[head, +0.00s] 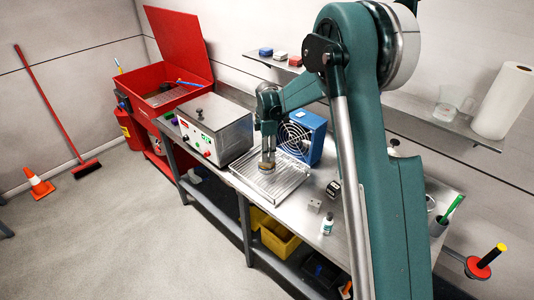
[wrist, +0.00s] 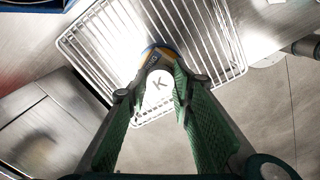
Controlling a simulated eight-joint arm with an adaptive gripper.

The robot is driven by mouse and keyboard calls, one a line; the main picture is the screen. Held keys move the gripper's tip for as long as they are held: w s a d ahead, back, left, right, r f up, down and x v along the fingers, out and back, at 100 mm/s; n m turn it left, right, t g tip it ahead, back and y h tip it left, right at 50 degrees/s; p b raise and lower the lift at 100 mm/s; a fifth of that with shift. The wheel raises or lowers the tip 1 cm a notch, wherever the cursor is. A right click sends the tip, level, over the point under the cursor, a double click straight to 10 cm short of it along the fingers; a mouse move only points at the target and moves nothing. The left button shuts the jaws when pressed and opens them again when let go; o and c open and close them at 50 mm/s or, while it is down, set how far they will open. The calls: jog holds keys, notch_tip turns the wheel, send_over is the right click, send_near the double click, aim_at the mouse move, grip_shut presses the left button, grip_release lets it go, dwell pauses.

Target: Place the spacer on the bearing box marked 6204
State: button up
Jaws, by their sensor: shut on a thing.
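My gripper (head: 267,163) is over the wire rack on the bench, fingers pointing down. In the head view this piece looks tan. It may be the spacer; I cannot tell for sure, nor whether it touches the rack. Three small boxes stand on the wall shelf: blue (head: 265,51), white (head: 280,56) and red (head: 295,61). The marking 6204 is not readable on any of them.
The wire rack (head: 288,187) lies on the bench (head: 325,182), with a metal control box (head: 217,128) to its left and a blue fan unit (head: 313,137) behind. A small bottle (head: 327,224) stands near the front edge. A paper roll (head: 501,101) stands on the shelf's right part.

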jog(key=shift+f, duration=0.15)
jog(key=o, duration=0.9)
notch_tip(320, 180, up, 12)
jog(key=shift+r, duration=0.15)
dwell(0.4)
dwell(0.8)
